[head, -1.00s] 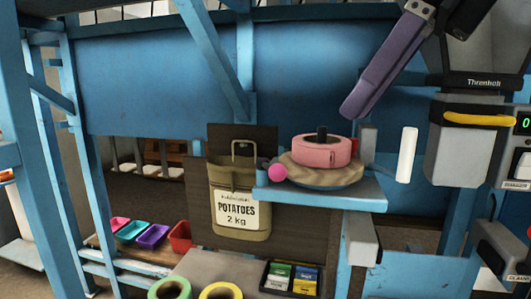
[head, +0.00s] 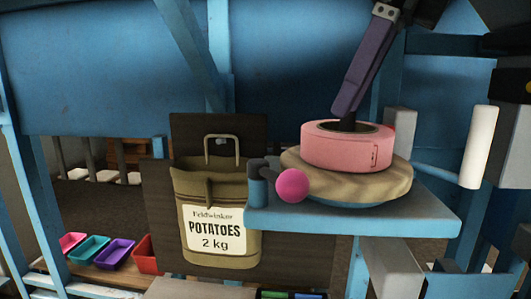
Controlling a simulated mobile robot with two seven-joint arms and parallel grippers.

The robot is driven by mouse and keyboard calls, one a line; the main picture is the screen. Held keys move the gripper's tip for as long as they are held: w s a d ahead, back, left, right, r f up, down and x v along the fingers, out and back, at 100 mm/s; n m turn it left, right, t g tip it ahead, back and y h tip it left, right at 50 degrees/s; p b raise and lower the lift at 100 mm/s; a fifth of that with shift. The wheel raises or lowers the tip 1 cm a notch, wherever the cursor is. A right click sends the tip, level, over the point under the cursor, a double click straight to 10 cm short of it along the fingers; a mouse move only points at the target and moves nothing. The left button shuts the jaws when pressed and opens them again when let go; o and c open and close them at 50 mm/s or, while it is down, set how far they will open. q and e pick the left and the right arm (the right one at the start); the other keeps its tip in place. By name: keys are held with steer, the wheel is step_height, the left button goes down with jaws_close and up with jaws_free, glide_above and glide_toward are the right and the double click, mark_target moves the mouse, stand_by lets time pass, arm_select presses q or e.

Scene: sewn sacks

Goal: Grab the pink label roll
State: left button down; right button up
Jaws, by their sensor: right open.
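The pink label roll (head: 335,152) lies flat around a dark spindle (head: 348,124), on a round tan sack-like pad (head: 385,183) on a blue shelf (head: 330,222). My right gripper (head: 346,108) comes down from the upper right, with its long purple finger tilted. The fingertip shows just above the roll's centre and overlaps the spindle top in the picture; I cannot tell whether it touches. The gripper is open and holds nothing. Its second finger is not clearly distinguishable. My left gripper is not in view.
A pink ball knob (head: 292,185) sticks out at the shelf's front left. A potato sack (head: 212,235) hangs to the left. A white cylinder (head: 478,147) stands upright to the right. Coloured trays (head: 115,253) sit at the lower left. A blue panel (head: 100,70) rises behind.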

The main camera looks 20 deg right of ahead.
mark_target(337, 133)
steer(key=b+x, duration=0.2)
steer(key=x, duration=0.1)
steer(key=b+x, duration=0.1)
steer(key=shift+s+d+f, duration=0.1)
steer(key=shift+s+f, duration=0.1)
steer(key=shift+f, duration=0.15)
steer(key=shift+w, duration=0.1)
steer(key=shift+r, duration=0.1)
jaws_close()
